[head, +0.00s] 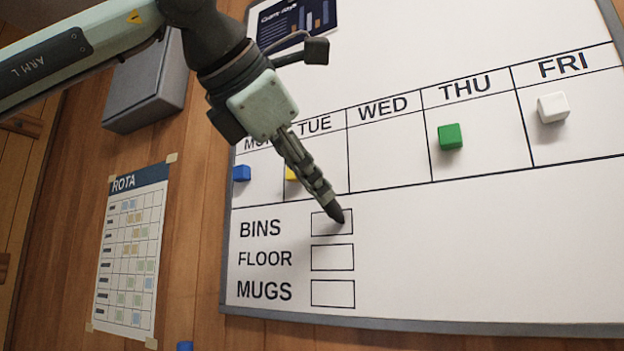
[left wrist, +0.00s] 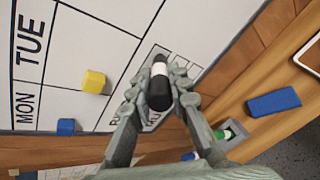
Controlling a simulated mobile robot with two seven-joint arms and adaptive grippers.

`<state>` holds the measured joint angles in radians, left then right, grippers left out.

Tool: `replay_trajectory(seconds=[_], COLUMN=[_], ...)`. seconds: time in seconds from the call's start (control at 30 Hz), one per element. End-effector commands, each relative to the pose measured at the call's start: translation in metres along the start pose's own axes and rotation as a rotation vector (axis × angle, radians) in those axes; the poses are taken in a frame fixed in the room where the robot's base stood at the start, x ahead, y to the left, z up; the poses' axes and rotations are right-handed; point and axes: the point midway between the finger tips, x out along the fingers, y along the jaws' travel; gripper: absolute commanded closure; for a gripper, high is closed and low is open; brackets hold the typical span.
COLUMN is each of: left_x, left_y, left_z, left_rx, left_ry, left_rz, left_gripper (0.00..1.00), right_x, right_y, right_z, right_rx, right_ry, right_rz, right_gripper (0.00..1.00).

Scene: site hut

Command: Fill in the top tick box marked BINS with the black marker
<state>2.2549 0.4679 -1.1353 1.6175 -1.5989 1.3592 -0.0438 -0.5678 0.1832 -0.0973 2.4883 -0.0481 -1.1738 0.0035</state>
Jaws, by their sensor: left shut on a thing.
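The whiteboard (head: 480,255) carries a list of BINS, FLOOR and MUGS, each with an outlined box. The top box, beside BINS (head: 326,231), looks unfilled where it shows; its upper right part is behind the marker tip. My left gripper (head: 322,193) is shut on the black marker (head: 337,214). The marker's dark tip is over the upper right of that box; I cannot tell if it touches the board. In the left wrist view the black marker (left wrist: 159,94), with a white band, sits between both fingers. My right gripper is not in view.
Blue (head: 241,173), yellow (head: 290,174), green (head: 450,136) and white (head: 553,107) blocks are on the weekday grid. A rota sheet (head: 130,255) hangs at left. The left wrist view shows a blue block-shaped object (left wrist: 273,103) and a green marker (left wrist: 222,134) in a holder.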

Motion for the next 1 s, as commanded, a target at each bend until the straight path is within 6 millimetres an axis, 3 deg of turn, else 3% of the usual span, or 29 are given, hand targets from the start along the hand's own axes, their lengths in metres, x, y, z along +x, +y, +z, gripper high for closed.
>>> replay_trajectory(seconds=[1.0], left_x=[0.001], left_y=[0.011], left_z=[-0.009], left_rx=[-0.002], left_ry=[0.000], left_rz=[0.000], left_gripper=[1.00], right_x=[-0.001], right_y=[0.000], right_z=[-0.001], right_rx=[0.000], right_ry=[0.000], right_rz=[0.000], right_gripper=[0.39])
